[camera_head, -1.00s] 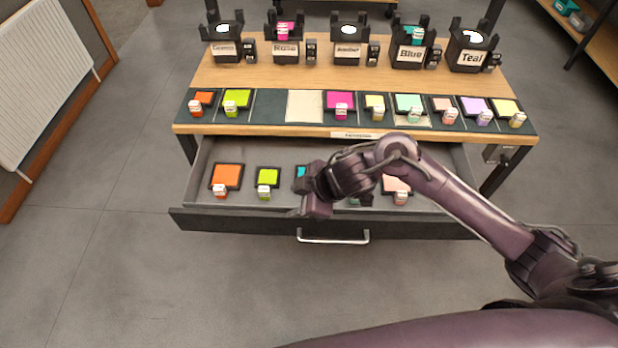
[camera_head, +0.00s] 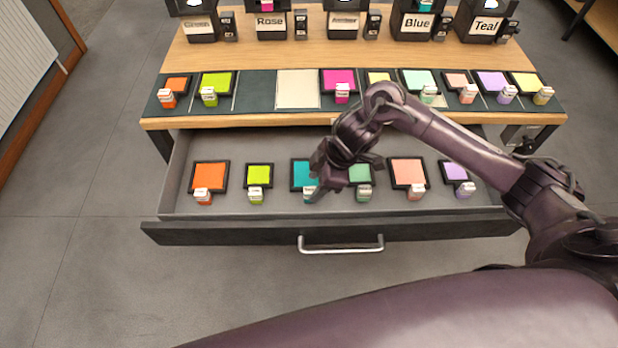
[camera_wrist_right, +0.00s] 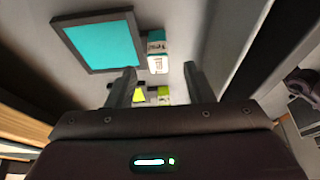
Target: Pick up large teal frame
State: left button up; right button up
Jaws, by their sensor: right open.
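The large teal frame (camera_head: 301,172) lies in the open drawer, a teal panel in a dark border with a pale tag on its front edge. My right gripper (camera_head: 328,192) is just to the right of it and hides part of its right side in the head view. In the right wrist view the teal frame (camera_wrist_right: 104,42) is at the upper left, and its white and teal tag (camera_wrist_right: 157,54) shows just beyond the fingers. The right gripper (camera_wrist_right: 160,82) is open and empty in that view. My left gripper is not in view.
The drawer (camera_head: 233,203) also holds an orange frame (camera_head: 209,176), a lime frame (camera_head: 259,173), a green frame (camera_head: 360,174), a salmon frame (camera_head: 408,172) and a lilac frame (camera_head: 456,172). The tabletop (camera_head: 222,53) above carries more frames and labelled stands.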

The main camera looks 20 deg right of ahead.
aim_at(310, 189)
jog(key=x, duration=0.4)
jog(key=shift+w+f+b, duration=0.1)
jog(key=shift+f+b, duration=0.05)
jog(key=shift+b, duration=0.15)
grip_shut()
